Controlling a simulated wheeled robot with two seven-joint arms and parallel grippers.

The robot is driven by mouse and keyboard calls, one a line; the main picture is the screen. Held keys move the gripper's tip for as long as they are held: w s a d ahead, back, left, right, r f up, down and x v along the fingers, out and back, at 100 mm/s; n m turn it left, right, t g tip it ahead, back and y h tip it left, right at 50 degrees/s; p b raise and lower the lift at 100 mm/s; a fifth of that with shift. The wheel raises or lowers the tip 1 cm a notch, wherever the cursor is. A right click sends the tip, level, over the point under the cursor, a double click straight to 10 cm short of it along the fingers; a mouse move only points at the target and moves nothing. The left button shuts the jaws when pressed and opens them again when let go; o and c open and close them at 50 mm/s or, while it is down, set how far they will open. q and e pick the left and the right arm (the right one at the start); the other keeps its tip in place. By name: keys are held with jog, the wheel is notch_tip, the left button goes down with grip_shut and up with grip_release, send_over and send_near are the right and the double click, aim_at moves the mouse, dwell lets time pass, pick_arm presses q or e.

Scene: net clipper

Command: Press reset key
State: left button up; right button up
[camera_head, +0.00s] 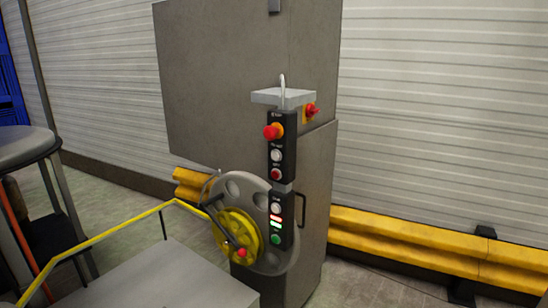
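A narrow black control panel (291,155) is mounted upright on the front of a tall grey cabinet. From top to bottom it carries a red mushroom button (271,131) on an orange base, a white button (276,155), a red button (276,174), another white button (276,208), small lit red and green indicators, and a green button (277,239). The labels are too small to read, so I cannot tell which one is the reset key. Neither of my grippers is in view.
The grey cabinet (225,75) has a grey wheel and yellow disc (238,228) with a lever at its lower front. A grey shelf (268,97) juts out above the panel. A yellow rail (120,228) and grey box (150,280) stand in front. Yellow barriers (400,235) line the wall.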

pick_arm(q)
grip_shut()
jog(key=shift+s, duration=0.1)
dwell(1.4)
